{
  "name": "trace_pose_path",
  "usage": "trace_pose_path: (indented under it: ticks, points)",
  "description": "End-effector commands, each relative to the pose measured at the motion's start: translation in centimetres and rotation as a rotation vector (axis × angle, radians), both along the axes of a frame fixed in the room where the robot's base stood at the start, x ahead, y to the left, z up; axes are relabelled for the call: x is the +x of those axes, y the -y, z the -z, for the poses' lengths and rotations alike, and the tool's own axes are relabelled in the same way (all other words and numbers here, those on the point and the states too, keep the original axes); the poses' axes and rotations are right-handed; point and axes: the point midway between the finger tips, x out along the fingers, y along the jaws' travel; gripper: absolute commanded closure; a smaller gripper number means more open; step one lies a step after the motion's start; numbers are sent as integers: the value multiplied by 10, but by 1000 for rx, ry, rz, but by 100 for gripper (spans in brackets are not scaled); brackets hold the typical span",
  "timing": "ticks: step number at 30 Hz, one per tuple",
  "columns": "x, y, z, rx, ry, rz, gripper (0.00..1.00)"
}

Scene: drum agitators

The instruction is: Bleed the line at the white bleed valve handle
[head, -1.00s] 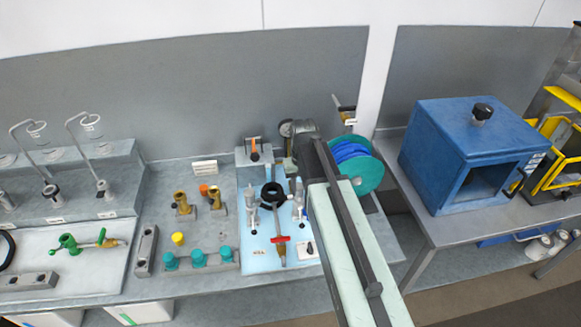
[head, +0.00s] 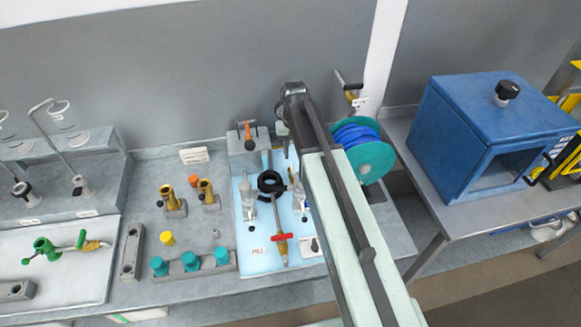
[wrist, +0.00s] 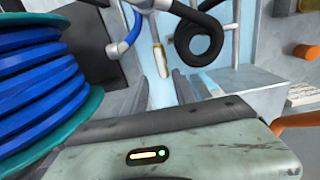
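A pale blue mat (head: 240,215) lies on the bench and holds small valve fittings, a black coil (head: 270,183) and a red-handled valve (head: 282,237). I cannot clearly pick out the white bleed valve handle; a small white piece with a black mark (head: 314,245) sits on the mat's right side, partly behind my arm. In the wrist view the black coil (wrist: 200,38) and a pale-tipped rod (wrist: 159,55) are ahead. My gripper (wrist: 163,85) shows two dark fingers apart with nothing seen between them. In the head view its fingers are hidden by my arm.
A blue hose reel (head: 360,150) stands close right of my arm and fills the left of the wrist view (wrist: 40,80). Brass fittings (head: 190,195) and teal knobs (head: 190,262) are left of the mat. A blue box (head: 490,130) stands on the right table.

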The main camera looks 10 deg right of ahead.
Motion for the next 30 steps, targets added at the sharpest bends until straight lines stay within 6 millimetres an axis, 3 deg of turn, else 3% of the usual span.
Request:
trace_pose_path:
  ticks: [5, 16, 26, 27, 30]
  points:
    - [0, -2, 12, 0, 0, -3, 66]
    - [0, -4, 73, 0, 0, -6, 66]
    - [0, -5, 77, 0, 0, -7, 66]
    - [0, -5, 77, 0, 0, -7, 69]
    - [0, -5, 77, 0, 0, -8, 97]
